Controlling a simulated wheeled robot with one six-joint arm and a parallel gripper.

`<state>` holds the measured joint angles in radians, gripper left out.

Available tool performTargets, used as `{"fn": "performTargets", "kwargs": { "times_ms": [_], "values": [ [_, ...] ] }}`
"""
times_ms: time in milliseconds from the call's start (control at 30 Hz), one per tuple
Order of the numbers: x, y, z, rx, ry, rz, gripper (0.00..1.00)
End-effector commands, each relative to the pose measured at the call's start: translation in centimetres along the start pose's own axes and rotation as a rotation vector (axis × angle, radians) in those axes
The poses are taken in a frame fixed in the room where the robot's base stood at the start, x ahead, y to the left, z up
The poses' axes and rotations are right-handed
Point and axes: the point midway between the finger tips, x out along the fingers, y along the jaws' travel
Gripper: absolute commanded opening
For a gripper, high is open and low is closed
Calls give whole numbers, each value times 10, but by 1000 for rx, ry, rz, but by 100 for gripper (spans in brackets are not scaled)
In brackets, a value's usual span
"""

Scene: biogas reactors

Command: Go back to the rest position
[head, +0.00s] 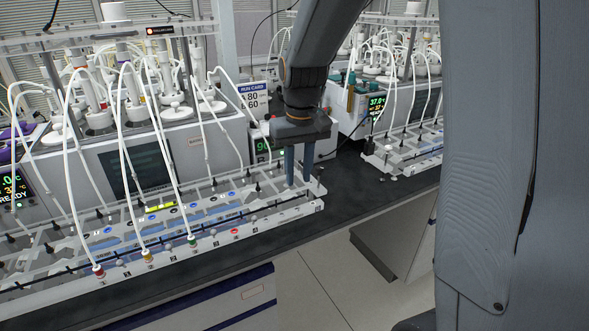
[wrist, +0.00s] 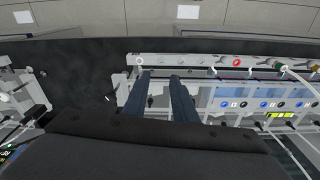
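My gripper (head: 298,180) points down over the right end of the long clear rack (head: 262,212) on the dark bench. Its two dark fingers stand apart with a gap between them. In the wrist view the gripper (wrist: 159,78) also shows two separate fingers, with pale rack parts visible beyond the gap. I see nothing held. Whether the fingertips touch the rack cannot be told.
Reactors with white tubes (head: 130,90) stand behind the rack, close to my arm. A run card (head: 254,99) and a green-lit display (head: 263,148) are near the gripper. A second rack (head: 405,150) is at right. Open floor (head: 325,285) lies in front.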

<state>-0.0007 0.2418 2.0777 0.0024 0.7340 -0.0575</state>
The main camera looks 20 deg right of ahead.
Motion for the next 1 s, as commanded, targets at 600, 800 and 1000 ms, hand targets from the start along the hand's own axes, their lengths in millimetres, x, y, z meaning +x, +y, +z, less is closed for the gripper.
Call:
{"fn": "performTargets", "kwargs": {
  "times_ms": [600,800,1000],
  "values": [
    [39,-8,148,50,28,1,25],
    [44,-9,165,58,33,1,25],
    [44,-9,164,57,32,1,25]
  ]
}}
